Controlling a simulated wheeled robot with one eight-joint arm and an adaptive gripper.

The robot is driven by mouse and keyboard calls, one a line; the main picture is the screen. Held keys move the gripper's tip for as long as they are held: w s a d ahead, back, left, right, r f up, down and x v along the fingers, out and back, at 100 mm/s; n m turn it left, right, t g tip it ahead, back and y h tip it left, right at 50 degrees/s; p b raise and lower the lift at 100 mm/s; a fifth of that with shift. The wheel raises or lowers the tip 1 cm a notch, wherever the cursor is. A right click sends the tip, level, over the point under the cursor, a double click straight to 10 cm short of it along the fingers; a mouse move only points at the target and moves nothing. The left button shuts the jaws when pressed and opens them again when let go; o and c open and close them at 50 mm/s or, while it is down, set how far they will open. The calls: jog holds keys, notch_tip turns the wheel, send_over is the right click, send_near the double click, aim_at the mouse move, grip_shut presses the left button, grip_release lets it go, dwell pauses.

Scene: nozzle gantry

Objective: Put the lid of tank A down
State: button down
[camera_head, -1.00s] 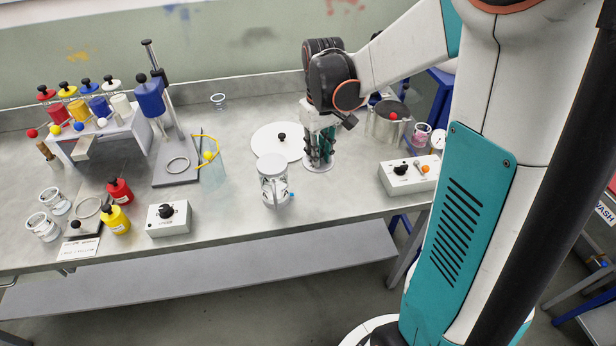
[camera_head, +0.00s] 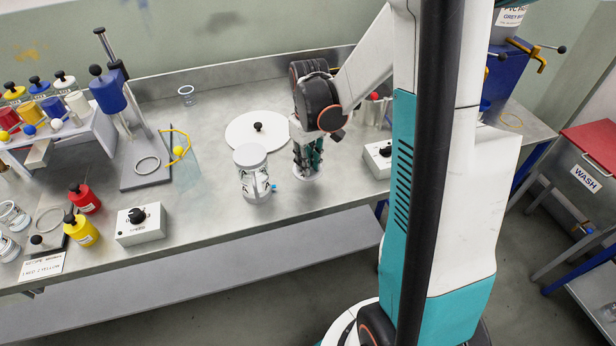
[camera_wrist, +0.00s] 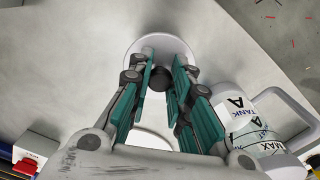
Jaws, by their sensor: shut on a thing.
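The lid of tank A is a small white disc (camera_wrist: 172,48) with a black knob (camera_wrist: 158,80). My gripper (camera_wrist: 158,88) is shut on the knob in the wrist view. In the head view my gripper (camera_head: 307,160) points straight down, with the lid's white rim (camera_head: 306,174) below it. The lid is level and at or just above the bench; I cannot tell if it touches.
A large white disc with a black knob (camera_head: 240,132) lies behind tank A on the bench. A white control box (camera_head: 378,158) stands to the right, partly behind my arm. A stand (camera_head: 150,165), bottles and another control box (camera_head: 140,224) are left. The bench's front edge is close.

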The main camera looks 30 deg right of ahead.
jog(key=shift+f+b, duration=0.75)
jog(key=shift+f, duration=1.6)
jog(key=shift+f, duration=0.2)
jog(key=c, duration=1.5)
grip_release()
jog(key=shift+r, duration=0.1)
jog(key=shift+r, duration=0.1)
notch_tip(320, 180, up, 12)
jog(key=p, duration=0.4)
